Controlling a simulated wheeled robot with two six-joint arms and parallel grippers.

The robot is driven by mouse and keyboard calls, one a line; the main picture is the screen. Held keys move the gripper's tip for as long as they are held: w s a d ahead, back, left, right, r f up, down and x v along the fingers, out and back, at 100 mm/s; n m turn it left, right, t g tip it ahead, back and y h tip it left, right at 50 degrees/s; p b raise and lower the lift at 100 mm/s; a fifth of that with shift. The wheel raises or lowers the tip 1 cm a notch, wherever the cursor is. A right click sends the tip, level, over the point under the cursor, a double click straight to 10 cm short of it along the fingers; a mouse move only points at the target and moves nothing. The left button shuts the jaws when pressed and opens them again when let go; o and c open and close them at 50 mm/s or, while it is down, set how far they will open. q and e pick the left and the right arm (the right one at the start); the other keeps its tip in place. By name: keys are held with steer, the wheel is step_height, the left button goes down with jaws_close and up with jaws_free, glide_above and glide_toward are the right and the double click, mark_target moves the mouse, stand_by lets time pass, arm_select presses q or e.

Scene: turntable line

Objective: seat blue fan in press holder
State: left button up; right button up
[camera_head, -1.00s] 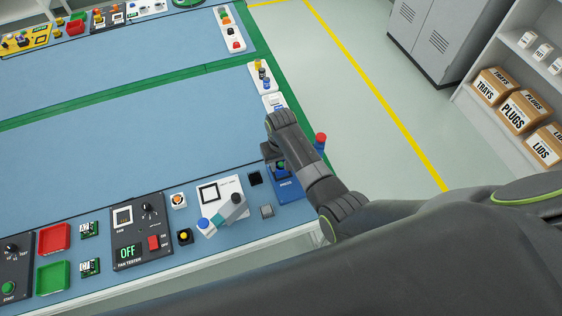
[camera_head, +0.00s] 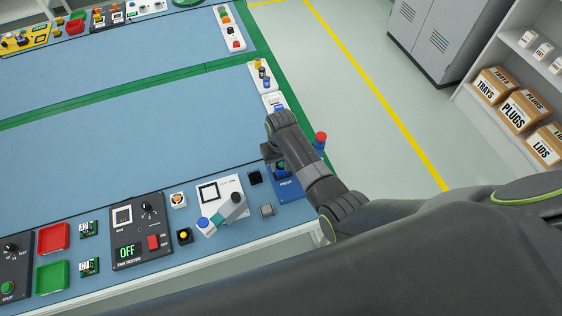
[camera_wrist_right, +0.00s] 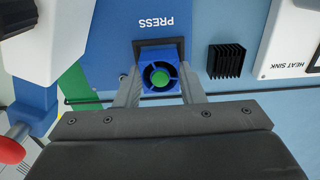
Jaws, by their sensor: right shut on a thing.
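The blue fan (camera_wrist_right: 160,78), with a green hub, is held between the two fingers of my right gripper (camera_wrist_right: 160,90) in the right wrist view. The dark square press holder (camera_wrist_right: 160,44) shows just beyond the fan, which covers most of it. I cannot tell whether the fan is inside the holder or above it. The blue press base (camera_wrist_right: 110,40) carries the label PRESS. In the head view the fan (camera_head: 281,167) shows beside my right wrist, over the press base (camera_head: 291,188); the fingers are mostly hidden. My left gripper is not in view.
A black finned heat sink (camera_wrist_right: 226,61) stands next to the press base. A red knob (camera_head: 320,137) rises on the press's far side. The middle of the blue bench (camera_head: 130,140) is clear.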

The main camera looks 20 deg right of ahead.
steer(key=shift+f, duration=0.4)
steer(key=o, duration=1.1)
steer(key=shift+c, duration=0.2)
step_height(320, 180, up, 18)
steer(key=p, duration=0.1)
steer(key=shift+f, duration=0.25)
steer(key=shift+d+f, duration=0.1)
